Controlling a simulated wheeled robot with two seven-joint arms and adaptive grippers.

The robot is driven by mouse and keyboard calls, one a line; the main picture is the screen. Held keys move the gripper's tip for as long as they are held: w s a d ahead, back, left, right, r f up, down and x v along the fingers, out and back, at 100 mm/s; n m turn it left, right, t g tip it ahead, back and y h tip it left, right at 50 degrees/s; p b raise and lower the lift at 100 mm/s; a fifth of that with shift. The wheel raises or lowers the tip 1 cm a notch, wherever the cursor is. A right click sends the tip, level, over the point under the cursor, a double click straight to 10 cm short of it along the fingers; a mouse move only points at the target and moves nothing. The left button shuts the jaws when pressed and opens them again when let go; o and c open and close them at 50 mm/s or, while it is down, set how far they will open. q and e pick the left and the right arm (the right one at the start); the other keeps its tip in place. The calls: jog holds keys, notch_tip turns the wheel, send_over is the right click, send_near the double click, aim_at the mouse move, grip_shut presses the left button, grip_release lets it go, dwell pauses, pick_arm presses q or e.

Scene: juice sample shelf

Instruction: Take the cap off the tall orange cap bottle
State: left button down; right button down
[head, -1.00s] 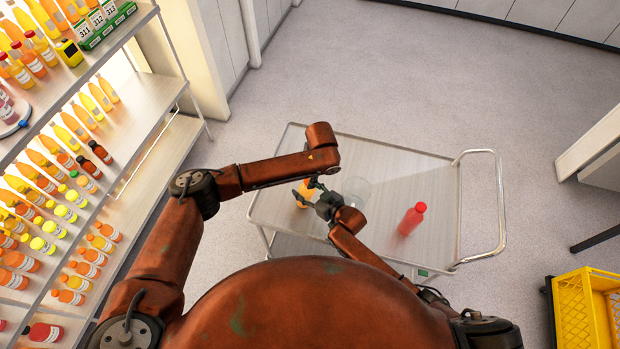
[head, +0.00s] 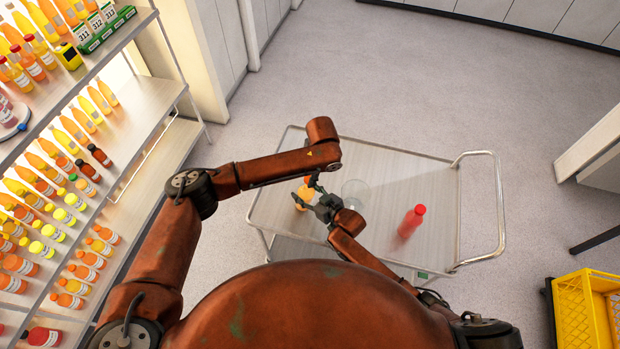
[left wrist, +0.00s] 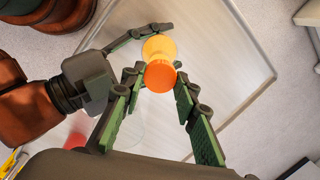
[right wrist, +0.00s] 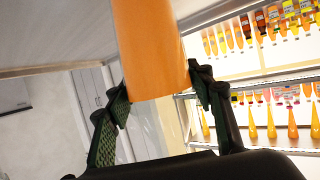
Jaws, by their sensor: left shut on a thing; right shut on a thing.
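The tall orange cap bottle (head: 301,200) is held between my two grippers at the left part of the cart. Its orange cap (left wrist: 160,77) faces the left wrist camera, with the yellow-orange body (left wrist: 158,47) behind it. My left gripper (left wrist: 160,72) is shut on the cap, one finger on each side. My right gripper (right wrist: 160,88) is shut on the bottle's body, which shows as a large orange shape in the right wrist view (right wrist: 148,45). Whether the bottle's base touches the cart is hidden.
The cart (head: 400,180) also carries a clear glass container (head: 355,193) just right of my grippers and a red bottle (head: 411,221) farther right. A shelf of juice bottles (head: 140,105) stands at the left. A yellow crate (head: 572,312) is at the lower right.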

jog(key=c, duration=0.9)
grip_release()
jog(key=shift+o, duration=0.2)
